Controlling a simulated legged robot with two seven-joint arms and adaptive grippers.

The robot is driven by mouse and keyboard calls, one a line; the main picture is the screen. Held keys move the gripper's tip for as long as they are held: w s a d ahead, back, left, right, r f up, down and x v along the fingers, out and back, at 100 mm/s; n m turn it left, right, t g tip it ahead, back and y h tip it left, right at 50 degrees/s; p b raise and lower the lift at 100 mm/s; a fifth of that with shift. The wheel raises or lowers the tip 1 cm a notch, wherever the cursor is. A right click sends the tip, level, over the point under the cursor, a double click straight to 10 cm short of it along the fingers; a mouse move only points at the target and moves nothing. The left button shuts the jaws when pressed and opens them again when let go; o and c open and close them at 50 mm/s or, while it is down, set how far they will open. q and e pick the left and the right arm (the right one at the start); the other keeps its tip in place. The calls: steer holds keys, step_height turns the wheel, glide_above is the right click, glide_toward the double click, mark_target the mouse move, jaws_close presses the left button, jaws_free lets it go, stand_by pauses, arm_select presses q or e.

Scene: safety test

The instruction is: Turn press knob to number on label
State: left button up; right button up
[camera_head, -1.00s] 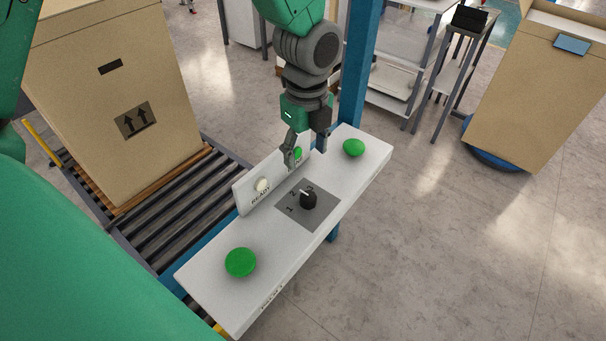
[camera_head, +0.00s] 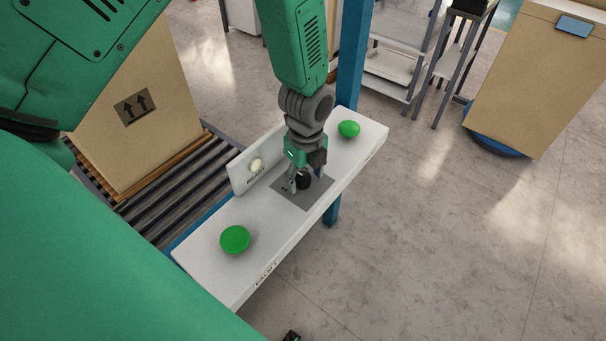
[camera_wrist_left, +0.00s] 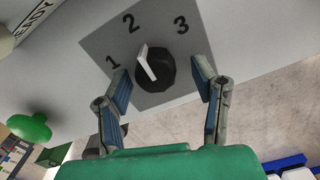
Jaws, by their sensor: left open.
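The black knob (camera_head: 303,181) sits on a grey plate (camera_head: 309,198) on the white panel. In the left wrist view the knob (camera_wrist_left: 157,70) has a white pointer directed roughly at the 2, and the plate carries the numbers 1, 2 and 3. My left gripper (camera_head: 306,182) is open just above the knob, with one finger on each side of it. In the left wrist view the fingers (camera_wrist_left: 163,78) stand apart, with visible gaps to the knob. The sign marked READY (camera_head: 257,166) has a white round light.
Green buttons sit on the panel at the near end (camera_head: 235,240) and far end (camera_head: 349,129). A blue post (camera_head: 352,60) stands behind. A roller conveyor (camera_head: 180,180) with a large carton (camera_head: 150,130) lies left. Floor on the right is open.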

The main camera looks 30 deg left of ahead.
arm_select(q)
steer(key=shift+d+r, duration=0.1)
steer(key=shift+d, duration=0.45)
steer(key=c, duration=0.6)
steer(key=shift+a, duration=0.15)
steer(key=c, duration=0.6)
steer(key=shift+o, duration=0.2)
steer(key=shift+a, duration=0.7)
steer(key=shift+o, duration=0.2)
steer(key=shift+w+a+f, duration=0.1)
steer(key=shift+a+f, duration=0.1)
steer(key=shift+a, duration=0.2)
arm_select(e)
steer(key=shift+s, duration=0.1)
